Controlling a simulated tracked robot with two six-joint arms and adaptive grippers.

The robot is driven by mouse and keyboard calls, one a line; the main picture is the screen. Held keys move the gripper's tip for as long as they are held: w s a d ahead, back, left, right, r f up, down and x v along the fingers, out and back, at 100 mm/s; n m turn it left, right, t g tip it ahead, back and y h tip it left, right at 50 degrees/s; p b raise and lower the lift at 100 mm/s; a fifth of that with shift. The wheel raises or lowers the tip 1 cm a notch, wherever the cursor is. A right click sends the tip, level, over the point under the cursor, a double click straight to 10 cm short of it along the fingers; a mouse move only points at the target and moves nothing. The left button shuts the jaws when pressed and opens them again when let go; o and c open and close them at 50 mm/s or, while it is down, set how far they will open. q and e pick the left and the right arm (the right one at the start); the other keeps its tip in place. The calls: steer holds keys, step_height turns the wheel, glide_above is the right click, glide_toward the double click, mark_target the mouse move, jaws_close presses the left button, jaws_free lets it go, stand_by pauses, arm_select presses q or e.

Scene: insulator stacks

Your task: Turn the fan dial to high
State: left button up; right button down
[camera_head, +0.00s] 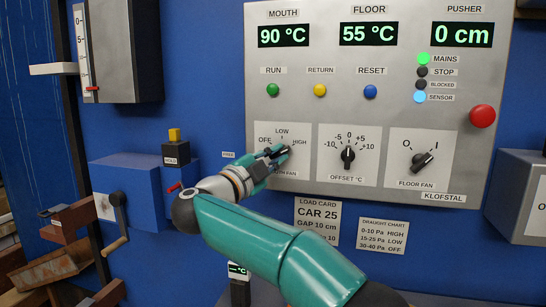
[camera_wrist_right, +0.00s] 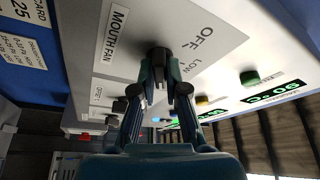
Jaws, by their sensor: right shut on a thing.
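The mouth fan dial (camera_head: 285,151) is a dark knob on a white plate at the lower left of the grey panel, marked OFF, LOW and HIGH. My right gripper (camera_head: 277,154) is shut on this dial and partly covers it and its label. The right wrist view shows the dial (camera_wrist_right: 158,52) between the fingertips of my right gripper (camera_wrist_right: 160,76), beside the MOUTH FAN label. I cannot tell which mark its pointer faces. The floor fan dial (camera_head: 422,161) is a separate black knob at the lower right, marked O and I. My left gripper is not in view.
The offset dial (camera_head: 348,154) sits close to the right of the mouth fan dial. A red button (camera_head: 482,116) is at the panel's right. A load card (camera_head: 318,221) and a draught chart (camera_head: 382,236) hang below. A blue box with a crank (camera_head: 119,220) is left.

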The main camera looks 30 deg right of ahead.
steer(key=shift+s+d+r, duration=0.1)
steer(key=shift+d+r, duration=0.1)
steer(key=shift+r, duration=0.05)
steer(key=c, duration=1.4)
jaws_free()
steer(key=shift+o, duration=1)
steer(key=shift+d+f, duration=0.2)
steer(key=shift+a+f, duration=0.1)
steer(key=shift+a, duration=0.15)
steer(key=shift+a, duration=0.25)
steer(key=v, duration=1.1)
